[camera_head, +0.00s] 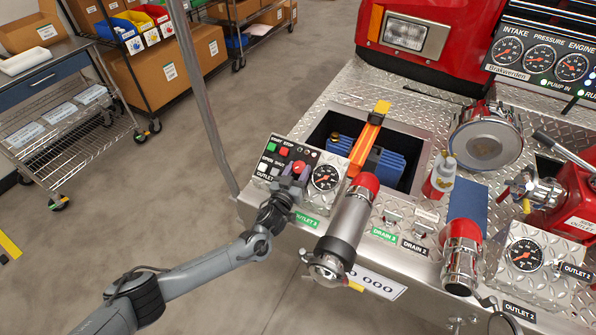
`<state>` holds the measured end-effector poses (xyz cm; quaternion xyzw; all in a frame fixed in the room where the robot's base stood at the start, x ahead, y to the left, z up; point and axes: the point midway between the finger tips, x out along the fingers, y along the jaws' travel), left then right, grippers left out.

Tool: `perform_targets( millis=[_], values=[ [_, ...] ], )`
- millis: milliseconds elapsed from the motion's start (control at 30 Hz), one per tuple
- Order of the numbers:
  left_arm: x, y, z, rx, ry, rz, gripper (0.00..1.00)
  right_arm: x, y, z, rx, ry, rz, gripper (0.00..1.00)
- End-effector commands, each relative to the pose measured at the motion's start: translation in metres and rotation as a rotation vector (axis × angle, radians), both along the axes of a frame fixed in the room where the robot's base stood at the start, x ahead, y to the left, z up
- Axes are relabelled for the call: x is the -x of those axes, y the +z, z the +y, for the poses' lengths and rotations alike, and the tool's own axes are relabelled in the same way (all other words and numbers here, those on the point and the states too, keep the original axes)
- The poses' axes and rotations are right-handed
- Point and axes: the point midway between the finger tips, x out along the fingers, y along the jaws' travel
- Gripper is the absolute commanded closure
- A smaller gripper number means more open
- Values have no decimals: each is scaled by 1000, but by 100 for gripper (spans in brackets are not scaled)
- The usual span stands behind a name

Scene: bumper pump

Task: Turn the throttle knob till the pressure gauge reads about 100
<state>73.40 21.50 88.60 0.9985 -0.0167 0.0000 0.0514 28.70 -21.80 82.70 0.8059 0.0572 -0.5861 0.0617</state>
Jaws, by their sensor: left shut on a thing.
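A red knob (299,168) sits on a small control panel (271,160) with several buttons, at the front left of the bumper deck. My left gripper (296,176) reaches in from the left and is shut on the red knob, hiding its lower part. A round gauge (325,177) with a red needle is on the same panel, just right of the knob. The gauge labelled PRESSURE (540,58) is the middle one on the upper right panel. The dial figures are too small to read.
A metal nozzle (349,222) with a red tip stands close right of my left gripper. An orange strap (366,147) crosses an open bay holding a blue item (388,164). A red and white bottle (439,176) stands further right. Shelves with boxes (172,72) are behind left, across clear floor.

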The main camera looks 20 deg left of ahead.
Motion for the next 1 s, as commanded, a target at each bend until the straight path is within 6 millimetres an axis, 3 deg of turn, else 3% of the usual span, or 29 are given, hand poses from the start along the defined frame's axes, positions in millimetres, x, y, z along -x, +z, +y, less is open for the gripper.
perform_targets(
  millis=[567, 1000],
  values=[
    [-2, 0, 8, -216, -360, -28, 85, 0, -9, -1, 5, 4, 0, 0],
    [-6, -2, 12, -433, -718, -56, 85, 0, -52, 0, 0, -1, 0, 0]
  ],
)
